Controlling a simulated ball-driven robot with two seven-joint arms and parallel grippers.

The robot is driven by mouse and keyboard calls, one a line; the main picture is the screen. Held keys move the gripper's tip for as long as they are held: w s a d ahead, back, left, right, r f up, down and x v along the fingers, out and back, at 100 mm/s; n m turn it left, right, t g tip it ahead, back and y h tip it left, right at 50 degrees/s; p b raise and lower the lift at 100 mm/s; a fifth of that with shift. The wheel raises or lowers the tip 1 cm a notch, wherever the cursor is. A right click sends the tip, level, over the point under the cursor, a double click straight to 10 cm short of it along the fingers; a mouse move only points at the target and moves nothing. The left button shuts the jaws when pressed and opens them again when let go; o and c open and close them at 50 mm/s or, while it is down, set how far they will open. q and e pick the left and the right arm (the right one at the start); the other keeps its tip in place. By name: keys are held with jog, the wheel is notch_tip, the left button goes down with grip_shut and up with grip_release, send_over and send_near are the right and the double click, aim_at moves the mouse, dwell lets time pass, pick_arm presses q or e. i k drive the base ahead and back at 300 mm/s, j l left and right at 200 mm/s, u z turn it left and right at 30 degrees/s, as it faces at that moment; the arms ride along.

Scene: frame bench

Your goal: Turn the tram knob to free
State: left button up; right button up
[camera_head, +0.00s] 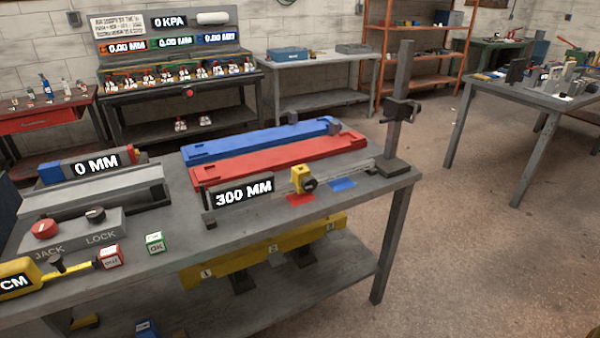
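No knob in view carries a readable "tram" label. A yellow slider block (298,173) with a round black knob (309,185) on its front sits on a metal rail beside a "300 MM" display (244,192), towards the bench's right end. Which way this knob is set cannot be told. Other knobs, a red one (44,229) and a black one (95,215), stand on a grey box marked JACK and LOCK at the left. Neither of my grippers is in view.
Red and blue long beams (262,139) lie behind the rail. An upright post (398,95) with a black clamp stands at the bench's right corner. Small red and green-edged blocks (156,243) lie near the front edge. Open floor lies to the right.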

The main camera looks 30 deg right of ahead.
aim_at(309, 182)
jog(key=i+l, duration=0.1)
jog(key=l, duration=0.3)
jog(key=i+l, duration=0.1)
jog(key=l, duration=0.3)
jog(key=i+l, duration=0.1)
jog(key=l, duration=0.3)
jog(key=i+l, duration=0.15)
jog(key=l, duration=0.25)
